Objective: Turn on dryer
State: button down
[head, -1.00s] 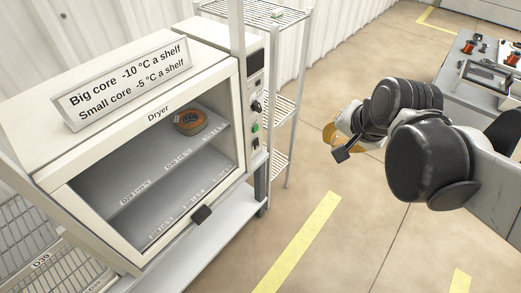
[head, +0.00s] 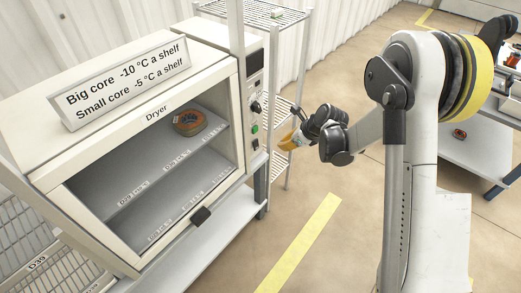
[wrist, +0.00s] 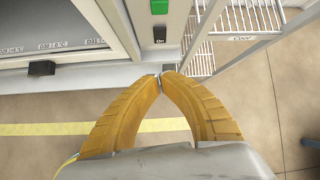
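The dryer (head: 148,113) is a cream cabinet with a window front and a dark handle (head: 201,216); its front looks closed. Its control panel (head: 256,85) at the right has a dark display, black knobs, a green button (head: 255,128) and a small switch below. The wrist view shows the green button (wrist: 159,7) and a black switch marked "On" (wrist: 160,34). My gripper (head: 281,147) is just right of the panel. In the wrist view its yellow fingertips (wrist: 168,75) meet, empty, a little below the switch; whether they touch the panel is unclear.
An orange spool (head: 190,121) sits on a shelf inside the dryer. A temperature sign (head: 125,82) stands on top. A wire rack (head: 283,100) is behind my gripper. The floor with yellow tape (head: 300,240) is open.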

aim_at(256, 145)
jog(key=shift+w+a+f+m, duration=0.1)
jog(key=shift+a+f+m, duration=0.2)
jog(key=shift+f, duration=0.55)
jog(key=shift+w+a+f+m, duration=0.1)
jog(key=shift+f+m, duration=0.3)
jog(key=shift+f, duration=0.45)
jog(key=w+a+r+b+x, duration=0.1)
jog(key=b+x, duration=0.5)
jog(key=x, duration=0.6)
jog(key=shift+w+a, duration=0.25)
jog(key=shift+a, duration=0.5)
jog(key=shift+r, duration=0.1)
